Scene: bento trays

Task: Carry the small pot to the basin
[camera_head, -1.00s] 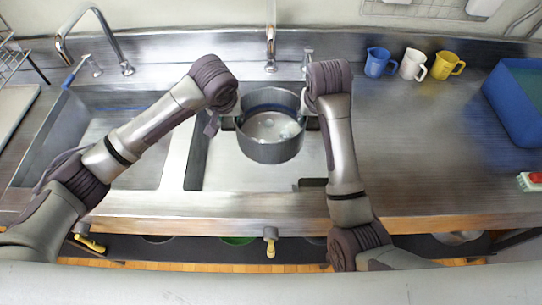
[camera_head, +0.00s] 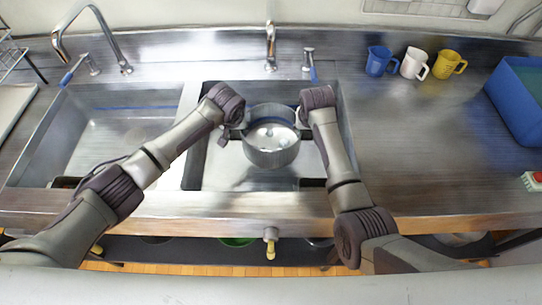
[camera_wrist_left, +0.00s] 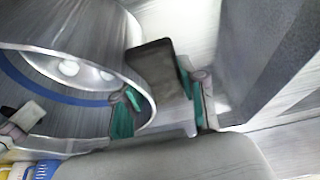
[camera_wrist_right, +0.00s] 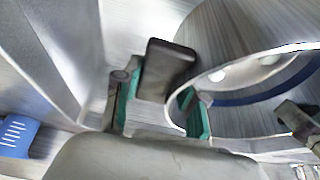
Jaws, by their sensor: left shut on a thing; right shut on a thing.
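The small pot (camera_head: 271,156) is a grey metal pot with dark side handles and several small pale round things inside. It is upright within the right-hand basin (camera_head: 225,172) in the head view; whether it touches the floor I cannot tell. My left gripper (camera_head: 232,132) is shut on its left side, at the dark handle (camera_wrist_left: 152,62) in the left wrist view. My right gripper (camera_head: 307,132) is shut on its right side, at the other dark handle (camera_wrist_right: 166,66) in the right wrist view. The head view mostly hides the fingers behind my wrists.
A tap (camera_head: 270,45) stands behind the basin, with a blue-handled valve (camera_head: 310,62) to its right. An empty second basin (camera_head: 110,140) lies left. Blue (camera_head: 378,62), white (camera_head: 413,64) and yellow (camera_head: 448,64) mugs and a blue bin (camera_head: 518,105) are on the right counter.

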